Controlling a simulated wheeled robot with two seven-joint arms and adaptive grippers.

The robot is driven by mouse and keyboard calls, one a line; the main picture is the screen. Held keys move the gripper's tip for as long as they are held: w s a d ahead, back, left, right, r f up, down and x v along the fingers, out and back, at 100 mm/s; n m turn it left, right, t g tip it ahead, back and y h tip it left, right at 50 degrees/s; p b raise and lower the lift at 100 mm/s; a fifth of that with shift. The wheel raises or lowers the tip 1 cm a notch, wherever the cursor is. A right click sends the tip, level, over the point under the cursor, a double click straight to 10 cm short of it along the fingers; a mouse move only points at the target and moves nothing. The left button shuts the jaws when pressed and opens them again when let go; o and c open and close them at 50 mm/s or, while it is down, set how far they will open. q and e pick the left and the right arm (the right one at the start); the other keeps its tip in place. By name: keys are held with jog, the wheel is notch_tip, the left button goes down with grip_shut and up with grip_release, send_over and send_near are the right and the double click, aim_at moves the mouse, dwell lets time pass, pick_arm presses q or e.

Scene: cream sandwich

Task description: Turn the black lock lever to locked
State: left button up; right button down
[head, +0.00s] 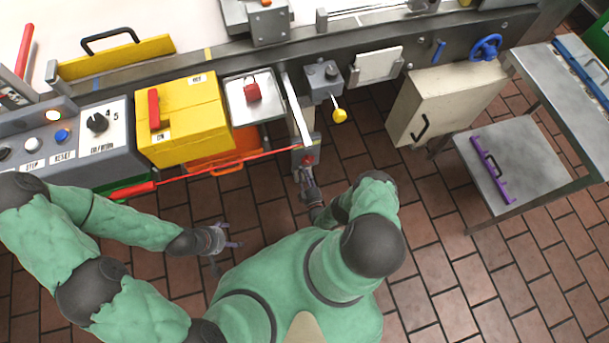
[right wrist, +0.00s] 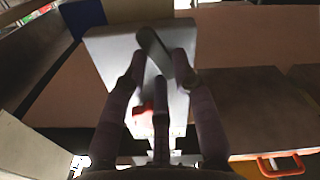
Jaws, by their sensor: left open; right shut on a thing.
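The black lock lever (right wrist: 152,50) shows in the right wrist view as a dark bar on a pale grey housing (right wrist: 105,55). My right gripper (right wrist: 160,80) is shut on the lever, with its dark fingers on either side of it. A small red part shows behind the fingers. In the head view my right gripper (head: 306,174) is at the near end of the grey housing (head: 303,152), and it hides the lever there. My left gripper (head: 230,236) is open and empty, low over the brick floor, apart from the machine.
A yellow box (head: 185,120) with a red handle and a plate with a red padlock (head: 252,91) are left of the housing. A yellow-ball lever (head: 339,115) and beige cabinet (head: 445,100) stand to its right. A thin red line runs from the left to the housing.

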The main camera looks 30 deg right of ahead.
jog(key=n, duration=0.8)
jog(key=r+n, duration=0.1)
jog(key=n, duration=0.3)
jog(key=shift+r, duration=0.1)
jog(key=shift+n, duration=0.3)
dwell(0.3)
jog(key=c, duration=1)
grip_release()
jog(key=shift+s, duration=0.1)
jog(key=v, duration=1.1)
jog(key=shift+s+a, duration=0.2)
jog(key=shift+s, duration=0.15)
